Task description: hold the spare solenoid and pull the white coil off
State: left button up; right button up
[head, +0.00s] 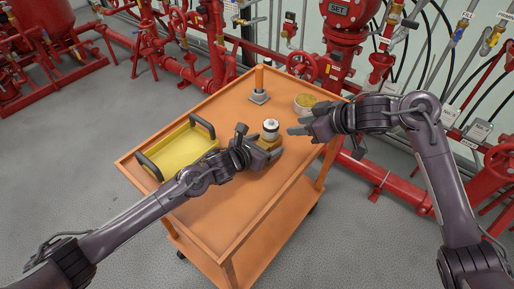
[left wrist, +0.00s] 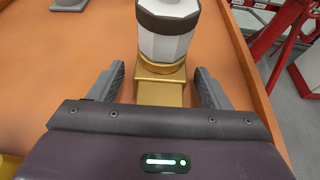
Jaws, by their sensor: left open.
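The spare solenoid stands upright on the orange cart top, a white coil (head: 270,127) with a dark band on a brass body. In the left wrist view the white coil (left wrist: 168,38) sits above the brass body (left wrist: 163,90). My left gripper (head: 268,152) is open; in the left wrist view its fingers (left wrist: 163,88) stand on either side of the brass body, with gaps showing. My right gripper (head: 296,125) is just right of the coil, pointing left and apart from it. Whether its fingers are open is unclear.
Red pipes and valves (head: 345,15) stand behind. The cart's front is clear.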

pick_arm(q)
jog(key=shift+w+d+f, duration=0.15)
jog(key=shift+w+d, duration=0.1)
jog(key=shift+w, duration=0.15)
jog(key=c, duration=1.4)
jog(key=o, duration=0.6)
jog(key=c, duration=0.4)
jog(key=shift+o, duration=0.2)
